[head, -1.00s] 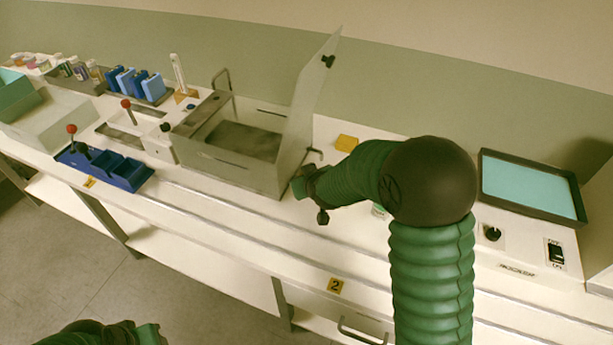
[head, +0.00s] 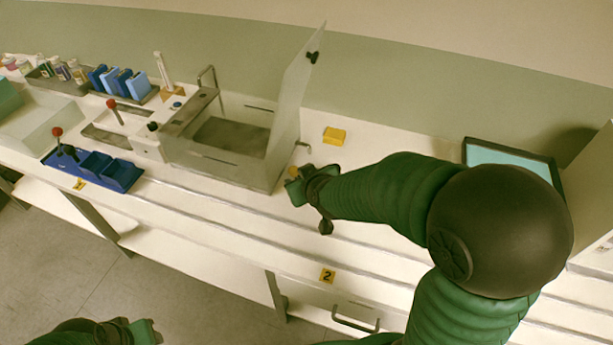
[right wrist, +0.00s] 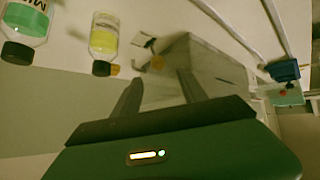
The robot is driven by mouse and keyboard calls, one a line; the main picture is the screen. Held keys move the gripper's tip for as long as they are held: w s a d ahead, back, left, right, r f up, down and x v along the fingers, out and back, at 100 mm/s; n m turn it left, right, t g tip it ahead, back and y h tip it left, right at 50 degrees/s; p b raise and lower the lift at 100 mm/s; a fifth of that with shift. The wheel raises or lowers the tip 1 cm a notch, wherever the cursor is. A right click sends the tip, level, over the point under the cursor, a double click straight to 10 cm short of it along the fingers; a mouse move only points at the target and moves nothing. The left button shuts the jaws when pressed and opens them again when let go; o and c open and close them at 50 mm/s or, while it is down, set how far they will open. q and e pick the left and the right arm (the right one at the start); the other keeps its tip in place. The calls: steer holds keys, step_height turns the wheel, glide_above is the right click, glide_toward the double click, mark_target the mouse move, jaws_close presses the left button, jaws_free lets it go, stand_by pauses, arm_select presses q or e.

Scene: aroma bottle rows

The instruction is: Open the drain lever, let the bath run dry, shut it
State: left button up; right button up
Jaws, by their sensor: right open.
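The bath (head: 225,160) is a grey metal box on the bench with its clear lid (head: 290,95) raised. Its inside looks dark grey; I cannot tell how much liquid it holds. A small bent metal fitting (head: 303,148), perhaps the drain lever, sticks out at its right side. My right gripper (head: 306,194) is just right of the bath's front right corner, open and with nothing seen between its fingers. In the right wrist view the bath's side (right wrist: 190,62) lies beyond the fingers. My left gripper (head: 140,332) is low at the bottom left, away from the bench; its jaws are unclear.
A yellow block (head: 334,135) lies behind my right gripper. Two bottles, green-labelled (right wrist: 30,18) and yellow (right wrist: 103,36), show in the right wrist view. A blue tray (head: 95,168) and red-knobbed levers (head: 112,104) are left of the bath. A dark-rimmed teal tray (head: 490,154) is right.

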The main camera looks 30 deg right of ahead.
steer(key=p+v, duration=0.1)
steer(key=v, duration=0.4)
steer(key=shift+s+a+p, duration=0.1)
steer(key=shift+s+p, duration=0.05)
steer(key=shift+p, duration=0.25)
steer(key=s+a+f+g+y+p, duration=0.1)
steer(key=s+a+f+g, duration=0.1)
steer(key=s, duration=0.4)
steer(key=s+a+f+g+p, duration=0.2)
steer(key=s+a+f+g, duration=0.1)
steer(key=s+f+g, duration=0.1)
steer(key=s+g, duration=0.1)
steer(key=s, duration=0.1)
steer(key=shift+s+y, duration=0.25)
steer(key=shift+y, duration=0.15)
